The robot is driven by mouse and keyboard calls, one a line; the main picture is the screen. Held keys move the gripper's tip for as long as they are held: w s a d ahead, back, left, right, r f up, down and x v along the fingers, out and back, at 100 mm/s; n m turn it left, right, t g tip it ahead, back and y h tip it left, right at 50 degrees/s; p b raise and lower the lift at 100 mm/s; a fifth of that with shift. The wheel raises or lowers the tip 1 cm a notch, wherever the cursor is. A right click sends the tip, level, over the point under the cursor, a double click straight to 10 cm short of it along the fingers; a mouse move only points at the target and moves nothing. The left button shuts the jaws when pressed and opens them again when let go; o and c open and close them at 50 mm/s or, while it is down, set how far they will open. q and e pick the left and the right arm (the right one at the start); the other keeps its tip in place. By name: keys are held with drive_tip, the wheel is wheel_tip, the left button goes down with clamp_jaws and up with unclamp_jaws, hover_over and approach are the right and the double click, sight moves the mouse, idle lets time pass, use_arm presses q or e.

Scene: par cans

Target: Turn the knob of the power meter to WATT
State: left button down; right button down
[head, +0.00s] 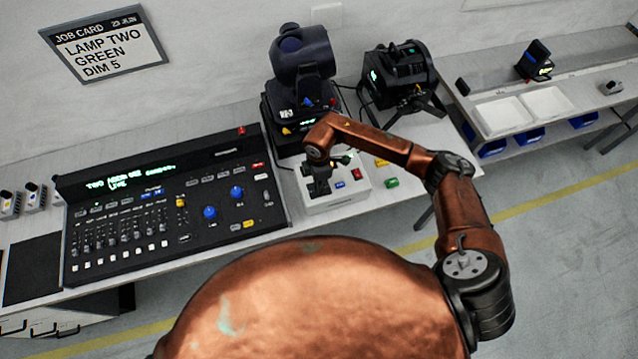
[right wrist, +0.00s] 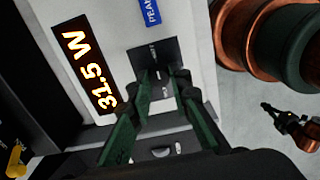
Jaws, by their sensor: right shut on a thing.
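The power meter (head: 345,195) is a pale box on the bench, right of the lighting desk, with a red switch. In the right wrist view, its display (right wrist: 88,62) reads 31.5 W in orange. My right gripper (right wrist: 162,85) comes down over the meter from above, its green fingers closed together at a dark panel (right wrist: 152,52). The fingers are shut on the knob there, which they mostly hide. Small lettering on the panel is too blurred to read surely. My right gripper also shows in the head view (head: 318,185).
The lighting desk (head: 170,205) is at left, its screen lit green. Two lamps (head: 300,80) (head: 398,75) stand behind the meter. A job card (head: 105,43) hangs on the wall. A side bench with white trays (head: 525,107) is at right. Open floor lies before it.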

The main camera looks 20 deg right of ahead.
drive_tip(key=shift+w+d+r, duration=0.1)
drive_tip(key=shift+w+d, duration=0.05)
drive_tip(key=c, duration=2)
unclamp_jaws()
drive_tip(key=shift+o, duration=1.2)
wheel_tip(320, 180, up, 12)
